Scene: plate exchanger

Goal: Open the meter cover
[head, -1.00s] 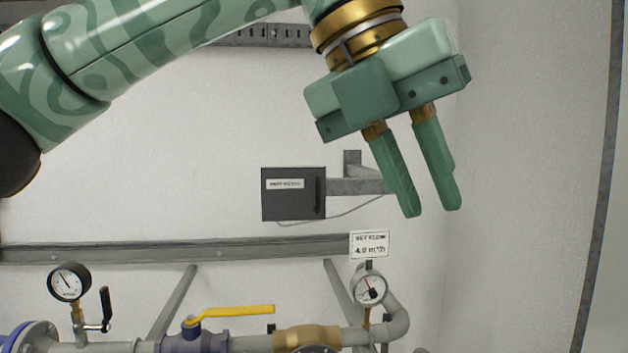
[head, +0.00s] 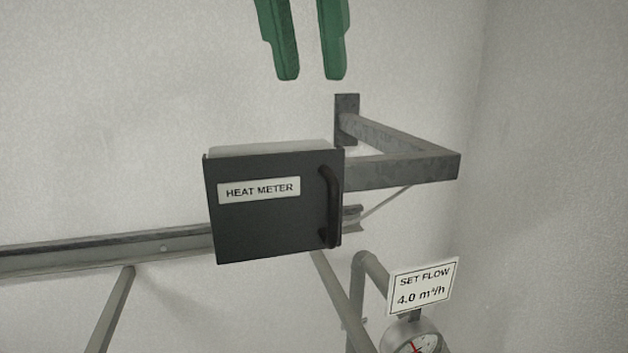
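The heat meter box has a dark grey cover (head: 262,225) with a white "HEAT METER" label (head: 259,190). The cover looks shut over the box. A dark vertical bar handle (head: 329,207) stands on its right side. My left gripper (head: 312,76) shows only its two green fingers, pointing down from the top edge. They are apart with nothing between them, above the box and not touching it. My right gripper is not in view.
A grey metal bracket (head: 400,172) juts from the wall behind and right of the box. A horizontal rail (head: 100,252) runs along the wall at left. A "SET FLOW 4.0 m³/h" sign (head: 423,287) stands above a round gauge (head: 412,340) at lower right.

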